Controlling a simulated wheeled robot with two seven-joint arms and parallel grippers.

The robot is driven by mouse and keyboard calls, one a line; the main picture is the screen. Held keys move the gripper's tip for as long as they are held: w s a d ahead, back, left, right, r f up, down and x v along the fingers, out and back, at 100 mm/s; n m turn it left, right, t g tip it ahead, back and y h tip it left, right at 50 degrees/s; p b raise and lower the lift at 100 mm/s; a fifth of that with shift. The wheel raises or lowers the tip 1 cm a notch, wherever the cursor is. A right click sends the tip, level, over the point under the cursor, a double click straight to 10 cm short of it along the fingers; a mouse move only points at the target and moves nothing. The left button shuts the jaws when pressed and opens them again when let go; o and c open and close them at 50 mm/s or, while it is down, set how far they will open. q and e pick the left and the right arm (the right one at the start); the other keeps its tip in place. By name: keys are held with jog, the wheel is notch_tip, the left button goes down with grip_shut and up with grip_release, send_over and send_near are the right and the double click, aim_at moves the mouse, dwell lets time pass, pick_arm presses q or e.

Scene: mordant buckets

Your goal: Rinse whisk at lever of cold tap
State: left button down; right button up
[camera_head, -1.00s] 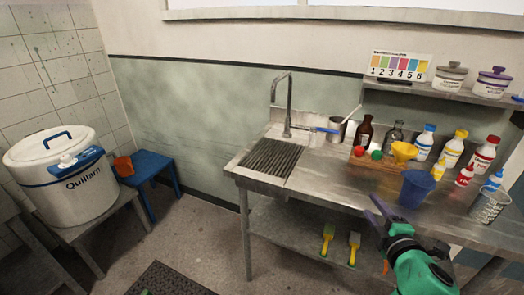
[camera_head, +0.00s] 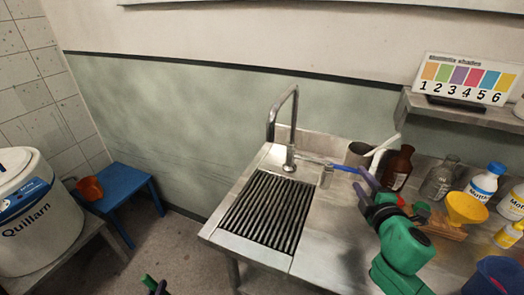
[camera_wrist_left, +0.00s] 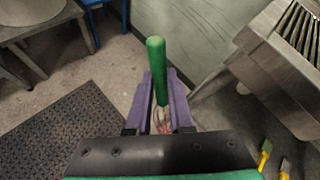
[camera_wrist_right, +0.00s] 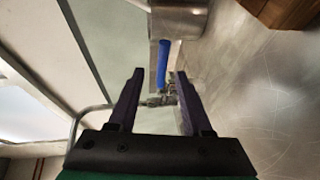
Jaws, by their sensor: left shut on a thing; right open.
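The whisk's green handle (camera_wrist_left: 156,68) stands between the purple fingers of my left gripper (camera_wrist_left: 160,92), which is shut on it. The whisk's wires are partly hidden behind the gripper. In the head view the green handle (camera_head: 149,282) shows at the bottom edge, left of and below the sink. The tap (camera_head: 289,130) rises behind the black-slatted sink (camera_head: 267,212). Its blue lever (camera_head: 345,168) points right. My right gripper (camera_head: 366,180) is open close to the lever's end. In the right wrist view the lever (camera_wrist_right: 163,62) appears between and beyond the open fingers; contact cannot be told.
A metal pot (camera_head: 357,153) with a pale handle and a brown bottle (camera_head: 397,167) stand just behind my right gripper. A yellow funnel (camera_head: 466,208) and several bottles crowd the right. A blue stool (camera_head: 128,193) stands left. The counter's front is clear.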

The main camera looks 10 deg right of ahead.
aim_at(352, 169)
jog(key=x, duration=0.8)
jog(key=shift+w+d+f, duration=0.15)
jog(key=shift+w+f, duration=0.05)
jog(key=shift+f, duration=0.05)
jog(key=shift+w, duration=0.3)
jog(key=shift+d, duration=0.1)
grip_shut()
jog(key=shift+f, duration=0.2)
